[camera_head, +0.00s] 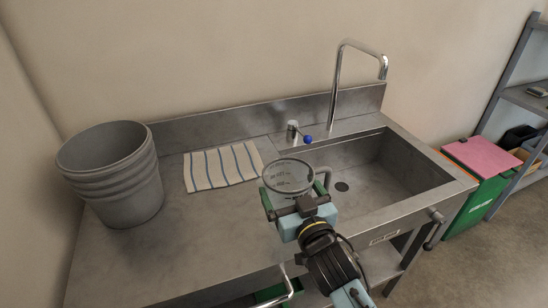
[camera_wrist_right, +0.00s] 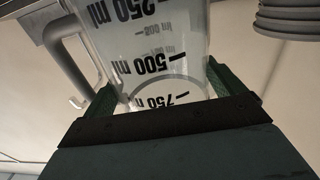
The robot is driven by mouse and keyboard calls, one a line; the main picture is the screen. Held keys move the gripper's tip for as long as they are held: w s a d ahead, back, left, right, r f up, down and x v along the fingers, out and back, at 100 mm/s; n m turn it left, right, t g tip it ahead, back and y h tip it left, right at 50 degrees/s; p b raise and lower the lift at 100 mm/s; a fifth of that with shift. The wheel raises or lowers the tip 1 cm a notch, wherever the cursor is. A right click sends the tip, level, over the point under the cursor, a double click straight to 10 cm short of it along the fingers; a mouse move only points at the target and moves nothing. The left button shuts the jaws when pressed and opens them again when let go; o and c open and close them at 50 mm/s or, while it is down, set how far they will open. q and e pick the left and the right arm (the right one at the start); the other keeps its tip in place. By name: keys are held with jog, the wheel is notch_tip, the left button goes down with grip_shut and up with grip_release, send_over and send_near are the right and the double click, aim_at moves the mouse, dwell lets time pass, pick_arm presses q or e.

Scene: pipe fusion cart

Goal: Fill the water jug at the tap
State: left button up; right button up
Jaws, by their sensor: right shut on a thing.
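The water jug (camera_head: 288,174) is clear with dark ml marks and a grey handle. My right gripper (camera_head: 295,198) is shut on its body and holds it in front of the sink's left rim, with the handle toward the basin. In the right wrist view, the jug (camera_wrist_right: 150,55) sits between the green finger pads, and no water can be made out in it. The tall chrome tap (camera_head: 337,85) rises behind the sink, its spout end over the basin at the right, apart from the jug. A tap lever with a blue knob (camera_head: 307,139) stands at the back rim. My left gripper is not in view.
The steel sink basin (camera_head: 385,165) is empty, with a dark drain. A striped cloth (camera_head: 222,166) lies on the counter (camera_head: 190,235), and a grey bucket (camera_head: 115,180) stands at the left. A green bin (camera_head: 478,200) and a shelf (camera_head: 508,95) are at the right.

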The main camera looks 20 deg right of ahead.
aim_at(268, 177)
jog(key=shift+y, duration=0.3)
jog(key=w+a+r+p, duration=0.1)
jog(key=w, duration=0.1)
jog(key=w+a+r+p, duration=0.1)
jog(key=w+a, duration=0.1)
jog(key=w, duration=0.1)
jog(key=shift+w+a+r+p, duration=0.1)
jog(key=shift+w+r+p, duration=0.2)
jog(key=shift+r+p, duration=0.1)
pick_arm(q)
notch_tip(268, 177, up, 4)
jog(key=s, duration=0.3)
pick_arm(e)
jog(key=shift+w+a, duration=0.15)
jog(key=shift+w, duration=0.05)
jog(key=shift+f, duration=0.1)
notch_tip(268, 177, down, 2)
jog(key=shift+b, duration=0.55)
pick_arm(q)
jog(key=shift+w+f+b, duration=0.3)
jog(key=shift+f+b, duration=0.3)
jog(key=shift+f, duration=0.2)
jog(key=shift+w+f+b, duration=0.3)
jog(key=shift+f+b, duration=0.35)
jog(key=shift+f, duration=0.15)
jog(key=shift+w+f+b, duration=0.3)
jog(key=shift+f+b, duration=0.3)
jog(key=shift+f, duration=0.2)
pick_arm(e)
jog(key=shift+f, duration=2.6)
